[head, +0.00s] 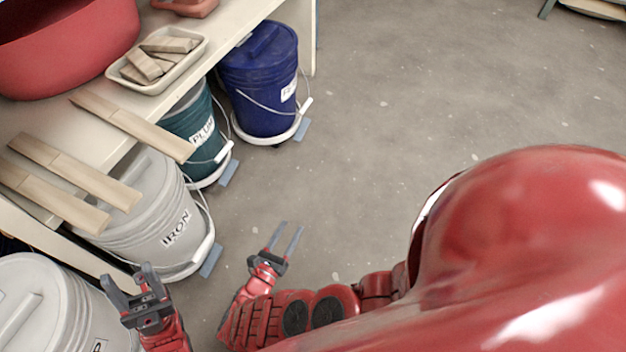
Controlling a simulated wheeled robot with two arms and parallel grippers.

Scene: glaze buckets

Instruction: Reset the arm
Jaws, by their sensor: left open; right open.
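My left gripper (132,288) is at the lower left, open and empty, in front of the grey lidded bucket at the bottom left corner. My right gripper (287,237) is lower centre, open and empty over bare floor, to the right of the grey bucket marked IRON (160,215). Its two thin fingers point up and apart. Neither gripper visibly holds anything. My red body covers much of the lower right.
A blue bucket (262,85), a teal bucket (193,130) and a grey lidded bucket (45,305) stand along the shelf table (75,140). Wooden slats (135,125), a tray of wooden blocks (120,75) and a red basin (65,50) are on top. The concrete floor (400,90) is clear.

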